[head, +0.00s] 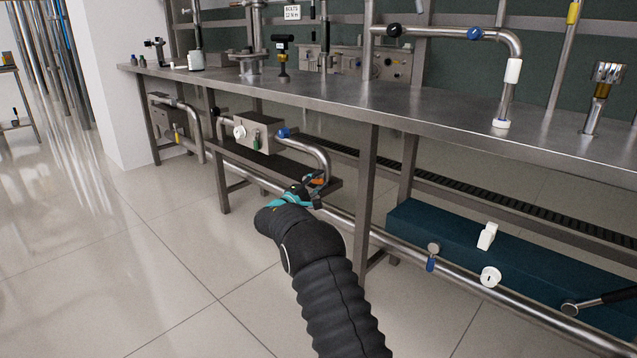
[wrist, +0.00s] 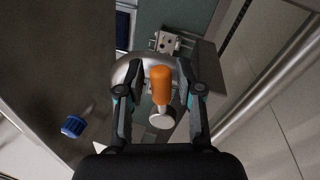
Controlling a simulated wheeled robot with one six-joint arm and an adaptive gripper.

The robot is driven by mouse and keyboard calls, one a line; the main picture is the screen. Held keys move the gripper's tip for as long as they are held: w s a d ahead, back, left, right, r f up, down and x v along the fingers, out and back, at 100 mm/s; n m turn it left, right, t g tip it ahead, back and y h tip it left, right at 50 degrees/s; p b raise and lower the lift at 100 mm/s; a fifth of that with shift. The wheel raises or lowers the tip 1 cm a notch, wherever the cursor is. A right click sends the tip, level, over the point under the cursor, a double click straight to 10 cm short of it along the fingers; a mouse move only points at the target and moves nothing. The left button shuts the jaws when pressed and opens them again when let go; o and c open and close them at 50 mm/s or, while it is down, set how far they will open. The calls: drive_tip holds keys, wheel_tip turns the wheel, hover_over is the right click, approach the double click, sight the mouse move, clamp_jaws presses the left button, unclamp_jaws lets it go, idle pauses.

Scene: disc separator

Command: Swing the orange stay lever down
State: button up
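The orange stay lever (wrist: 161,84) shows in the wrist view as a short rounded orange grip, with a pale round metal end (wrist: 162,117) below it. My gripper (wrist: 157,78) is open, with one finger on each side of the orange grip and visible gaps between. In the head view, my gripper (head: 303,192) is at the lower shelf beneath the bench, by the bent steel pipe. Only a small orange patch of the lever (head: 318,180) shows there, partly hidden by the fingers. I cannot tell the lever's exact tilt.
The steel bench top (head: 330,95) lies above my gripper. A bent pipe with a blue collar (head: 284,132) and a grey valve box (head: 256,136) stand close behind. A long rail pipe (head: 390,240) and a bench leg (head: 366,170) are to the right. The floor at left is clear.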

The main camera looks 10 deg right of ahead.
sight(307, 176)
drive_tip(key=shift+f, duration=0.1)
idle(0.3)
